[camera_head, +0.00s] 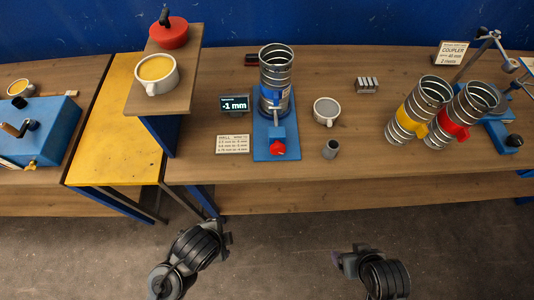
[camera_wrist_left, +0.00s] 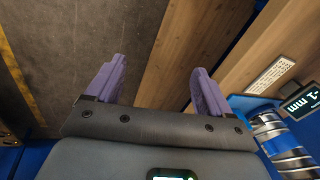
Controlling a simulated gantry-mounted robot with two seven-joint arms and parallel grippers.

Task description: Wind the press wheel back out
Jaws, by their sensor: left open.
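A blue press (camera_head: 262,135) stands on the middle bench with a ribbed metal duct (camera_head: 276,68) upright in it. A red wheel (camera_head: 278,148) sits at its front end, near the bench edge. The display (camera_head: 234,104) beside it reads -1 mm. My left gripper (camera_head: 226,234) is open and empty, in front of the bench and left of the wheel. Its purple fingers are spread in the left wrist view (camera_wrist_left: 157,82), where the duct (camera_wrist_left: 282,140) and display (camera_wrist_left: 302,100) show at right. My right gripper (camera_head: 340,260) is in front of the bench, its finger gap unclear.
A grey cup (camera_head: 327,110) and a small metal cup (camera_head: 330,149) stand right of the press. A raised wooden stand (camera_head: 188,90) with a yellow-filled mug (camera_head: 156,74) is at left.

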